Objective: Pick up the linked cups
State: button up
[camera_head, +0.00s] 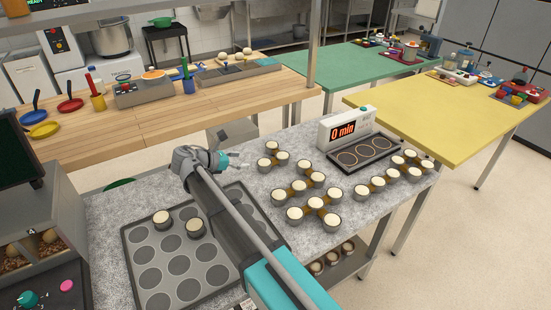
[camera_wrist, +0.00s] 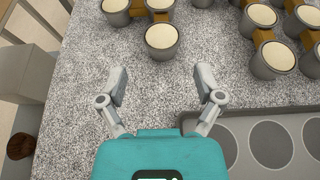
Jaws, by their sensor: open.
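Linked cups stand in several clusters on the grey speckled counter, each cup grey with a cream top, joined by brown links. The smallest cluster (camera_head: 272,147) lies just right of my gripper (camera_head: 240,162). In the wrist view its nearest cup (camera_wrist: 162,41) stands ahead of my gripper (camera_wrist: 162,88), centred between the fingers but beyond their tips. Another linked cluster (camera_wrist: 272,60) is at the right. My gripper is open and empty, above the counter.
A dark tray (camera_head: 131,262) with round recesses lies at the left, with two single cups (camera_head: 162,217) in it; it shows at lower right in the wrist view (camera_wrist: 190,123). A "0 min" device (camera_head: 345,127) stands behind the clusters. Bare counter (camera_wrist: 75,90) lies left of my gripper.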

aim_at(267, 160)
jog(key=shift+b+x, duration=1.15)
jog(key=shift+x, duration=2.3)
jog(key=shift+w+d, duration=0.1)
jog(key=shift+b+x, duration=1.05)
jog(key=shift+x, duration=1.6)
jog(key=shift+c, duration=0.2)
jog(key=c, duration=1)
